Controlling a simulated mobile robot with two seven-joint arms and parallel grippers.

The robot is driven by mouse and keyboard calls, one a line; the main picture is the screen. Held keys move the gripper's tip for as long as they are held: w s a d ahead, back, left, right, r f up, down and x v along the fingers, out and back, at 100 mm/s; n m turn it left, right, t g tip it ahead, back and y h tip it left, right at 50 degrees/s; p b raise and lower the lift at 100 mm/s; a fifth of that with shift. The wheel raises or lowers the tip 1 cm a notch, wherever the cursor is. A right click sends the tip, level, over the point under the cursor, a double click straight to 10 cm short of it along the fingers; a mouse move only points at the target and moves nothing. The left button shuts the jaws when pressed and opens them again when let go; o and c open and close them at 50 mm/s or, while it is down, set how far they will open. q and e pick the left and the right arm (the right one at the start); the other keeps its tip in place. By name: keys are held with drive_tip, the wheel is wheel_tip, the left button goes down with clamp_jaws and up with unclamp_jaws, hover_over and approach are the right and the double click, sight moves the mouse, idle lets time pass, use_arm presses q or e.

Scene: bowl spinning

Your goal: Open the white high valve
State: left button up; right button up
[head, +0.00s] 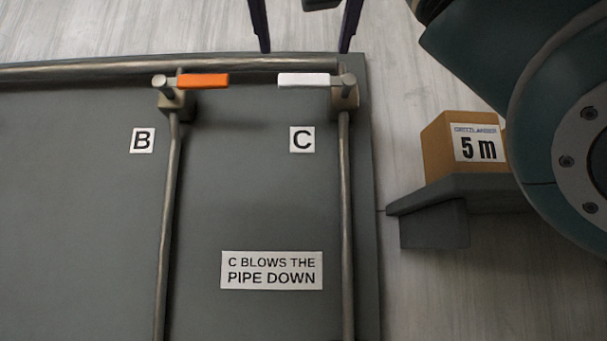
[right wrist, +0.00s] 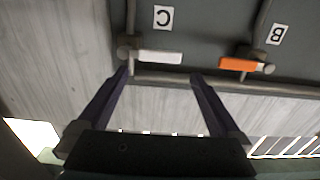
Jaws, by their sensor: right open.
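The white valve handle (head: 303,80) lies horizontally at the top of the pipe marked C, pointing left from its pivot on the valve body (head: 344,96). It also shows in the right wrist view (right wrist: 158,56). My right gripper (head: 305,48) comes in from the top edge of the head view, its two purple fingers open and spread wide. In the right wrist view the open fingers (right wrist: 161,75) point towards the white handle, with nothing between them. Any contact with the handle cannot be told. My left gripper is not in view.
An orange valve handle (head: 203,80) sits left of the white one, on the pipe marked B. A horizontal pipe (head: 90,70) runs along the grey panel's top. A sign (head: 271,270) reads "C blows the pipe down". A "5 m" box (head: 440,150) stands on a ledge at right.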

sight(305, 78)
drive_tip(key=w+p, duration=0.7)
drive_tip(key=w, duration=0.1)
drive_tip(key=shift+r+p, duration=0.25)
drive_tip(key=shift+p, duration=0.1)
drive_tip(key=shift+w+f+p, duration=0.25)
drive_tip(key=shift+w+p, duration=0.15)
drive_tip(key=shift+w, duration=0.3)
drive_tip(key=shift+c, duration=0.2)
clamp_jaws()
